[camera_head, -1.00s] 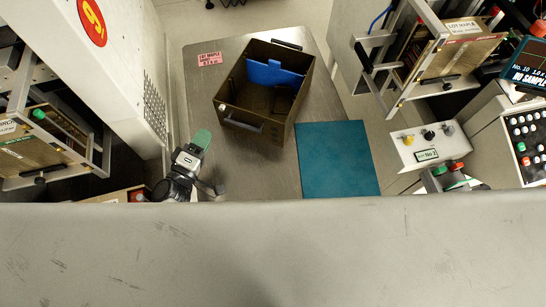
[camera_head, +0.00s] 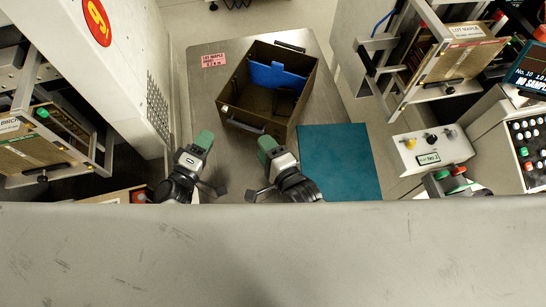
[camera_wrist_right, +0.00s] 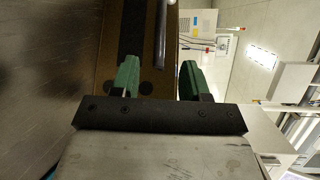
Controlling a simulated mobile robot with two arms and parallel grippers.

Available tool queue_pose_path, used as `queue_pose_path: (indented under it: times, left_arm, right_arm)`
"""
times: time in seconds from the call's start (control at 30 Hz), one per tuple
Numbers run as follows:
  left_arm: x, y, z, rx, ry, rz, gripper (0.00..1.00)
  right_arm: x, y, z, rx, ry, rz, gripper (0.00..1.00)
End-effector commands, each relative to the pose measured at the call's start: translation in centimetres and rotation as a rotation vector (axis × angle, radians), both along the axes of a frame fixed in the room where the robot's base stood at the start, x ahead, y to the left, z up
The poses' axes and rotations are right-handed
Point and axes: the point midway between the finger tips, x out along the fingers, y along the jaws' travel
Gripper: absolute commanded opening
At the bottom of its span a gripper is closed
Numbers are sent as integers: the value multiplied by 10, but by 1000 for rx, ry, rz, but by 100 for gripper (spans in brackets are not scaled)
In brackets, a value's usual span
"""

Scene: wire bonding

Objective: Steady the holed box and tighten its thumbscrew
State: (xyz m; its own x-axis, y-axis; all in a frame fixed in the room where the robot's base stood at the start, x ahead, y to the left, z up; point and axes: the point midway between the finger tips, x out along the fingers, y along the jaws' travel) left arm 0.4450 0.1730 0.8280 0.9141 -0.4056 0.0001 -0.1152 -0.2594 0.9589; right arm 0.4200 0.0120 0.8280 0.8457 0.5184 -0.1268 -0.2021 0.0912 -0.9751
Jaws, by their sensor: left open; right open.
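A brown open-topped box (camera_head: 299,110) stands on the metal table in the head view, turned at an angle, with a blue panel (camera_head: 277,77) inside. A dark handle (camera_head: 245,126) is on its near wall. My left gripper (camera_head: 204,139) is open, to the left of and nearer than the box, apart from it. My right gripper (camera_head: 267,143) is open just in front of the near wall. In the right wrist view its green fingers (camera_wrist_right: 158,80) are spread before the brown wall (camera_wrist_right: 180,55), with dark round spots and a grey bar (camera_wrist_right: 160,35). I cannot make out the thumbscrew.
The metal table (camera_head: 208,88) has free room left of the box. A pink label (camera_head: 214,60) lies there. A teal mat (camera_head: 340,160) lies to the right. A white machine (camera_head: 100,70) stands at the left, a button box (camera_head: 425,148) at the right.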

Motion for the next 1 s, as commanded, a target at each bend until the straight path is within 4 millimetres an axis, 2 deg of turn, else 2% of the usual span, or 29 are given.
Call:
queue_pose_path:
  times: [0.1,0.33,0.5,0.77,1.0]
  left_arm:
    - [0,0,0,0,0,0,43]
    - [0,0,0,0,0,0,43]
    - [0,0,0,0,0,0,43]
    - [0,0,0,0,0,0,43]
    - [0,0,0,0,0,0,43]
  right_arm:
    - [20,12,-2,0,-2,1,45]
    - [46,28,-7,-1,-1,0,45]
    - [53,33,-8,0,0,1,45]
    - [54,34,-8,0,1,1,45]
    - [53,33,-8,0,1,1,10]
